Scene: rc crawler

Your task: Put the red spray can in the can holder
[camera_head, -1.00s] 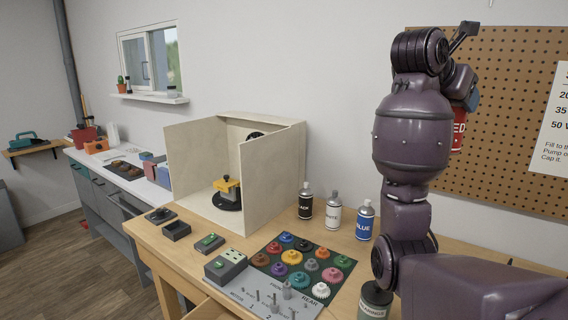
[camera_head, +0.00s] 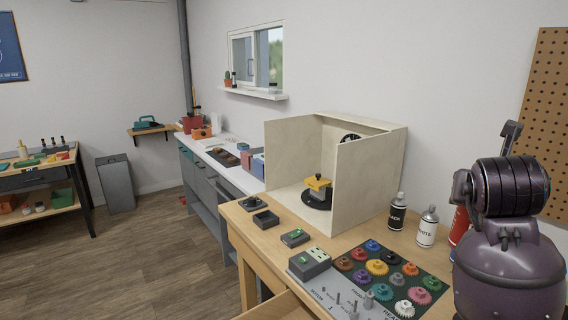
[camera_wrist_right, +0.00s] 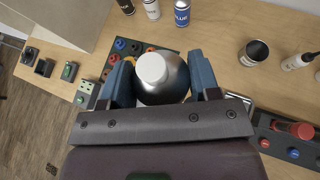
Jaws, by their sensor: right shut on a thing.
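The red spray can (camera_head: 460,226) shows as a narrow red strip behind my right arm in the head view. In the right wrist view a can with a white cap and silver shoulder (camera_wrist_right: 172,88) sits between the fingers; its body colour is hidden. My right gripper (camera_wrist_right: 160,82) is shut on it, a blue finger on each side. My arm hides the gripper in the head view. I cannot make out for certain which thing is the can holder. My left gripper is not in view.
A black can (camera_head: 397,215) and a white can (camera_head: 427,228) stand beside the wooden booth (camera_head: 293,160); a blue can (camera_wrist_right: 182,14) is near them. Coloured gears (camera_head: 377,267) fill the mat.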

